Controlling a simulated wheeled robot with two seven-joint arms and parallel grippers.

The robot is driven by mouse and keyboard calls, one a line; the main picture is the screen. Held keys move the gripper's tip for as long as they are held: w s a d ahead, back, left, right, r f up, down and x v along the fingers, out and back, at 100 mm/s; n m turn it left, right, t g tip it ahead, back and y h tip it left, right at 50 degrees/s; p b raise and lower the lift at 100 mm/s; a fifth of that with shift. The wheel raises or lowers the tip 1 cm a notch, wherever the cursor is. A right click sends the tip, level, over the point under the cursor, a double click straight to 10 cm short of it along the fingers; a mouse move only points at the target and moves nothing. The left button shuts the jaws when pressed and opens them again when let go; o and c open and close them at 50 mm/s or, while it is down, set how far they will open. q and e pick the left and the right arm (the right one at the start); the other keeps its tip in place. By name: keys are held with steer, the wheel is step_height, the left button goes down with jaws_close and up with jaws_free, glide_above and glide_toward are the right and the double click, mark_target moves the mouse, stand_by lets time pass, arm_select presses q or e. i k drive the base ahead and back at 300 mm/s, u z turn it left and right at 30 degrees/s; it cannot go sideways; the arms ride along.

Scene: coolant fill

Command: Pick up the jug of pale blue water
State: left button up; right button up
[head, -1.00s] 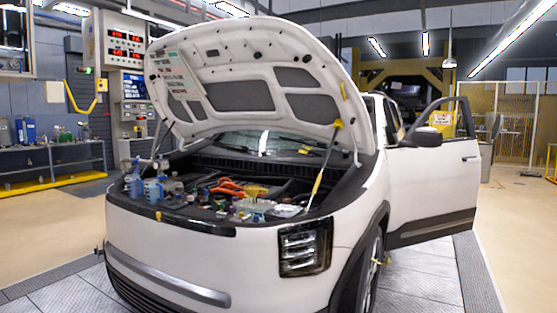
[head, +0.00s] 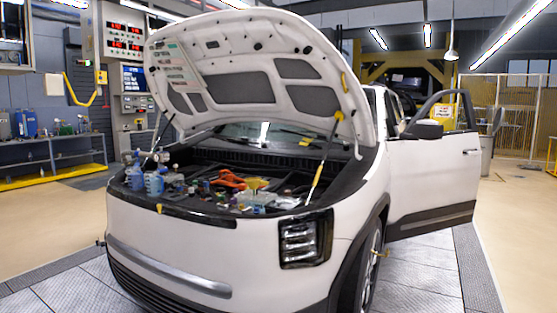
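Two bluish containers stand side by side at the left front corner of the open engine bay of a white car. One is a blue jug (head: 154,184) and the other is a blue container (head: 135,179) just left of it. They are small in the head view, and I cannot tell for sure which holds pale blue water. Both look upright. Neither of my grippers shows in the head view.
The white car (head: 190,248) fills the middle, its hood (head: 245,75) propped up by a strut (head: 322,165). Several small items and a yellow funnel (head: 256,184) crowd the bay. The car's side door (head: 433,170) stands open. Clear floor lies left and right.

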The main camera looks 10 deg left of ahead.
mark_target(154, 183)
steer(key=z, duration=1.3)
steer(key=i, duration=1.2)
steer(key=u, duration=3.65)
steer(key=i, duration=0.95)
steer(key=z, duration=0.05)
